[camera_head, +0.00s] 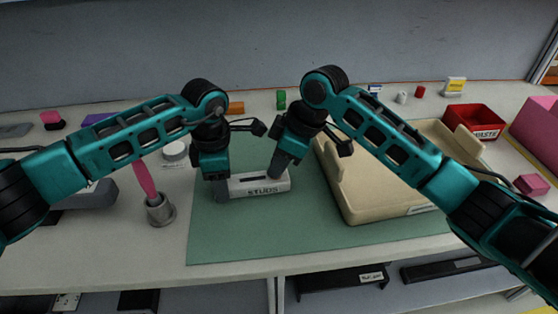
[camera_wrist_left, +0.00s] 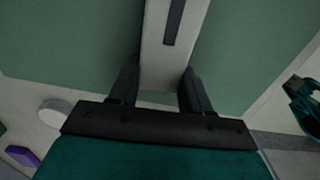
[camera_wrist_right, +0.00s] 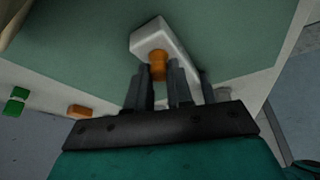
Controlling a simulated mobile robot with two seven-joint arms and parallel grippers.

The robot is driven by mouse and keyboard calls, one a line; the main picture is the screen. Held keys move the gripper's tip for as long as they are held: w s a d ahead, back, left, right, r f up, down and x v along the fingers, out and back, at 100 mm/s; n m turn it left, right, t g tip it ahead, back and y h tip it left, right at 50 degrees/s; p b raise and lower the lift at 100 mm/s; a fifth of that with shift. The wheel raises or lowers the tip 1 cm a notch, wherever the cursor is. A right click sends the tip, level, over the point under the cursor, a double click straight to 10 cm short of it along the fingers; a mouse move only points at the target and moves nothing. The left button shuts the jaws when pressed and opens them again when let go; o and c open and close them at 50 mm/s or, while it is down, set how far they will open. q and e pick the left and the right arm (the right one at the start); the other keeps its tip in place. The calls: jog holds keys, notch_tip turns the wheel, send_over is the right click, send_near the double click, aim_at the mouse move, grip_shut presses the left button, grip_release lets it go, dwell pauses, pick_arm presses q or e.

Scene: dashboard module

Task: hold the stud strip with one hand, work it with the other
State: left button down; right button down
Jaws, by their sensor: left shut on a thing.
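The stud strip (camera_head: 262,190) is a pale bar labelled STUDS, lying on the green mat (camera_head: 230,235). My left gripper (camera_head: 222,194) is shut on its left end; in the left wrist view the strip (camera_wrist_left: 172,50) runs between the two fingers and shows a dark slot on top. My right gripper (camera_head: 276,173) points down at the strip's right end. In the right wrist view an orange cylinder (camera_wrist_right: 158,65) stands at the strip's end, by the right fingertips. Whether those close-set fingers touch it is unclear.
A beige tray (camera_head: 365,213) stands right of the strip, close to my right arm. A metal cup (camera_head: 160,210) with a pink-handled tool stands left. A red WASTE bin (camera_head: 474,122) is at the back right. The mat's front is clear.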

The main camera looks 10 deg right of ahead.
pick_arm(q)
jog(key=shift+s+a+f, duration=0.1)
jog(key=shift+f, duration=0.15)
pick_arm(e)
jog(key=shift+r, duration=3)
pick_arm(q)
jog(key=shift+c, duration=2.1)
grip_release()
jog(key=shift+r, duration=0.1)
notch_tip(320, 180, up, 12)
